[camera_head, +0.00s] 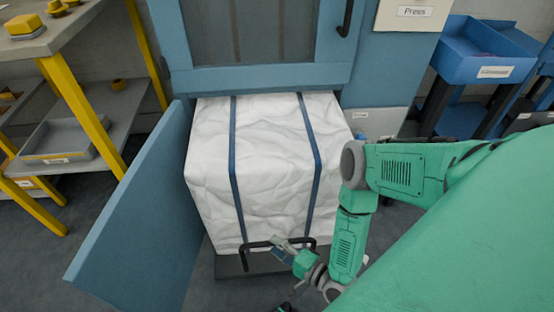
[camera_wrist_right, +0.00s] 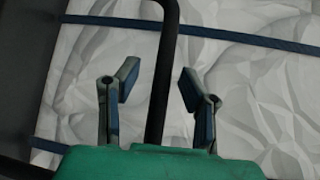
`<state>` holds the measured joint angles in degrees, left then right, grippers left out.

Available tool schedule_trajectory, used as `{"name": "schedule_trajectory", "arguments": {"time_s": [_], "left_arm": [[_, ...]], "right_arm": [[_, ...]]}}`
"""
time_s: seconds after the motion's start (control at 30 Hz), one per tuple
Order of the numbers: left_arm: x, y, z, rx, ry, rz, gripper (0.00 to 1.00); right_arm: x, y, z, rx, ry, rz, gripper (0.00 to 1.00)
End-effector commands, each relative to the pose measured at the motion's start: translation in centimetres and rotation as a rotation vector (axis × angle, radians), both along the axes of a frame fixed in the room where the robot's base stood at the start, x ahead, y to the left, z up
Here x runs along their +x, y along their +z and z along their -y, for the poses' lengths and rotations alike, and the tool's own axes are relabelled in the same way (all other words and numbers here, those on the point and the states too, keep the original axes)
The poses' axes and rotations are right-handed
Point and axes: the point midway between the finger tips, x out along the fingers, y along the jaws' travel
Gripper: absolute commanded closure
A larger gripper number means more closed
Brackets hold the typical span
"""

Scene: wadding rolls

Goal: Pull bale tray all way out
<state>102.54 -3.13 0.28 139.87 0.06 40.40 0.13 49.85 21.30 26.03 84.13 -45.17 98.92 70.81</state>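The bale tray (camera_head: 230,268) is a dark plate low at the front of the blue press, with a black bar handle (camera_head: 262,243) on its front edge. A large white wrapped bale (camera_head: 265,160) with two blue straps sits on it, its rear under the press frame. My right gripper (camera_head: 283,250) is at the handle. In the right wrist view, the right gripper's fingers (camera_wrist_right: 160,82) are open, one on each side of the handle bar (camera_wrist_right: 160,95), with gaps to both. My left gripper is not recognisable in view.
The blue press door (camera_head: 140,215) stands open at the left of the bale. A grey workbench with yellow legs (camera_head: 85,115) is at the left. Blue bins (camera_head: 485,60) stand at the back right. Grey floor (camera_head: 200,290) shows in front of the tray.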

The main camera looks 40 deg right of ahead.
Motion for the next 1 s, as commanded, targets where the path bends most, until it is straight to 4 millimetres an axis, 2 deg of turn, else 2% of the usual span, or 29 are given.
{"name": "schedule_trajectory", "arguments": {"time_s": [0.17,0.27,0.37,0.7,0.83,1.0], "left_arm": [[0.0,0.0,0.0,0.0,0.0,0.002,0.66],[-0.1,0.0,0.0,0.0,0.0,0.002,0.66],[-0.1,0.0,0.0,0.0,0.0,0.002,0.66],[-0.1,0.0,0.0,0.0,0.0,0.002,0.66],[-0.1,0.0,0.0,0.0,0.0,0.002,0.66],[-0.1,0.0,0.0,0.0,0.0,0.002,0.66]], "right_arm": [[0.1,0.0,0.3,0.0,-0.004,0.002,0.64],[-0.5,0.0,0.5,0.0,-0.005,0.001,0.64],[-1.9,0.2,0.8,0.0,-0.006,-0.001,0.64],[-8.9,1.1,2.3,-0.003,-0.003,-0.004,0.64],[-10.6,1.4,2.6,-0.001,-0.003,-0.002,0.64],[-11.5,1.6,2.8,-0.002,-0.002,-0.001,0.64]]}}
